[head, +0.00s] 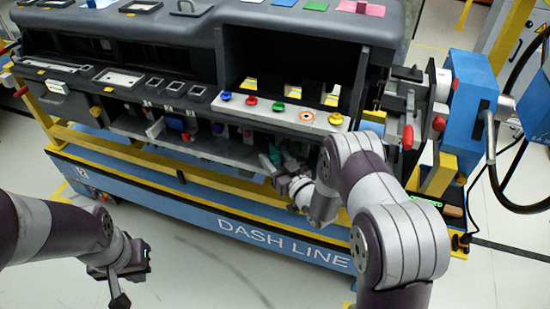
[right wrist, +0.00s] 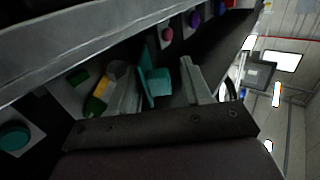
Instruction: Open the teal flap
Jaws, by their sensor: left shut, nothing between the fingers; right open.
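The teal flap (head: 275,155) shows as a small teal shape under the lower shelf of the dashboard module, partly hidden by my right gripper (head: 284,168). In the right wrist view, a teal plate with a short ledge (right wrist: 155,82) stands between the two open fingers of my right gripper (right wrist: 160,80). I cannot tell whether either finger touches it. My left gripper (head: 118,285) is shut and empty, low over the floor at the lower left, well away from the module.
A shelf with coloured knobs (head: 280,108) runs above my right gripper. In the right wrist view, a teal round knob (right wrist: 14,138), a pink knob (right wrist: 168,34) and a purple knob (right wrist: 194,19) sit nearby. A yellow rail (head: 225,182) runs below. The floor in front is clear.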

